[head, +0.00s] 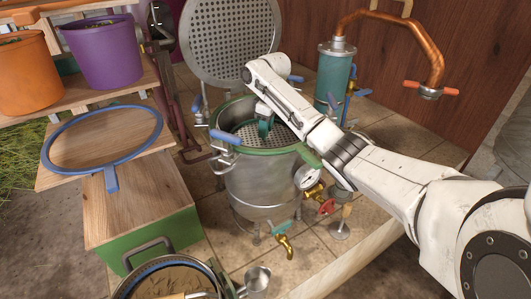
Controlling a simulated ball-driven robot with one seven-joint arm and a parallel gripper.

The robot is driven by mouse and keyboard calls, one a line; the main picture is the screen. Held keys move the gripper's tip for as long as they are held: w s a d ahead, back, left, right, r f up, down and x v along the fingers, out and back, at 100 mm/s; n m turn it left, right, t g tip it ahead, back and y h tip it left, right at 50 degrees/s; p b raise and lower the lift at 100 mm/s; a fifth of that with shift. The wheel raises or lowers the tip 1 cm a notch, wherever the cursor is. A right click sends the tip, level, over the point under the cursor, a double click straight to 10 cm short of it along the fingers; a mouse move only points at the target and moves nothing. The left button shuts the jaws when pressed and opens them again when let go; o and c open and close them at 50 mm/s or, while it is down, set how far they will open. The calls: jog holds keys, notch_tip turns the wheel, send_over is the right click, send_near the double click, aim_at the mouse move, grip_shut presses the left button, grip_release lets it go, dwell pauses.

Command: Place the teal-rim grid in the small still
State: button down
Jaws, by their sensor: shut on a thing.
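The small still looks to be the steel pot with a green rim (262,184), standing upright on the tiled floor. Inside its mouth lies a grey perforated grid (283,136), seen partly past my arm. A teal upright part (264,128), apparently the grid's handle, rises at its middle. My gripper (263,116) reaches down over the pot's mouth and is shut on this teal part. The grid's rim is mostly hidden, so I cannot tell whether it rests flat or hangs just above its seat.
A large perforated disc (228,40) stands behind the pot. A teal cylinder (335,78) with a copper pipe (400,20) stands at back right. A blue-rimmed hoop (60,137) lies on the wooden stand at left. Blue clamps and brass taps (284,245) stick out from the pot.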

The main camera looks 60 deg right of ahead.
aim_at(266, 143)
jog(key=shift+f+p, duration=0.35)
jog(key=shift+f, duration=2.9)
jog(key=shift+f, duration=0.6)
jog(key=c, duration=0.8)
grip_release()
jog(key=r, duration=0.4)
jog(key=s+r+b, duration=0.1)
jog(key=r, duration=0.3)
jog(key=r+b, duration=0.1)
jog(key=r, duration=0.4)
jog(key=shift+s, duration=0.2)
